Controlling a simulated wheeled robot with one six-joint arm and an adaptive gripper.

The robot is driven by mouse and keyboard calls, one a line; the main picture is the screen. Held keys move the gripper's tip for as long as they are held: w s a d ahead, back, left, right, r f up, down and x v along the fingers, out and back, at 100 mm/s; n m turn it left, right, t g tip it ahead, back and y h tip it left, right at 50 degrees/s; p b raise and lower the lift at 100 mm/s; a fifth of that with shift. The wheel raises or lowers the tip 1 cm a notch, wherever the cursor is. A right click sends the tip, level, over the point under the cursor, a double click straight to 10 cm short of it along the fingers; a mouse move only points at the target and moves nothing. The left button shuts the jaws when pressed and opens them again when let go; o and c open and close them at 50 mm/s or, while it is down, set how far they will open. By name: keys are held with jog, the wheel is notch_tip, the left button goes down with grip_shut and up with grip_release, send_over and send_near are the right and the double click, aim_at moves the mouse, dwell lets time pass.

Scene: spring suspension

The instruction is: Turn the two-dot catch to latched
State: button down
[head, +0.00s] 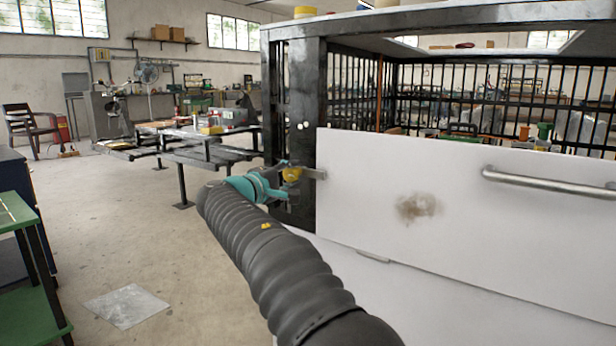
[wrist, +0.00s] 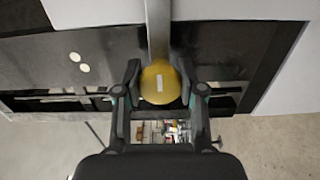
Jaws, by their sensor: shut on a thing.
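The two-dot catch has a yellow round knob (head: 291,174) and a grey bar (head: 318,175), beside the black post (head: 308,90). Two white dots (head: 302,125) mark the post above the knob. In the wrist view the knob (wrist: 160,85) carries a pale mark, and the bar (wrist: 158,28) runs from it up to the white panel's edge. The two dots (wrist: 79,62) lie left of it. My gripper (wrist: 160,76) has one finger on each side of the knob and is shut on it. In the head view my gripper (head: 285,182) partly hides the catch.
The white panel (head: 460,200) with a metal handle (head: 550,184) and a brown stain fills the right, in front of a barred black cage. A green shelf (head: 25,270) stands at the left edge. Open concrete floor (head: 150,235) lies left of my arm.

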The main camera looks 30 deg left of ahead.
dwell(0.4)
jog(key=c, duration=0.7)
grip_release()
jog(key=shift+o, duration=0.2)
jog(key=s+a, duration=0.1)
jog(key=s, duration=1.1)
jog(key=shift+a, duration=0.4)
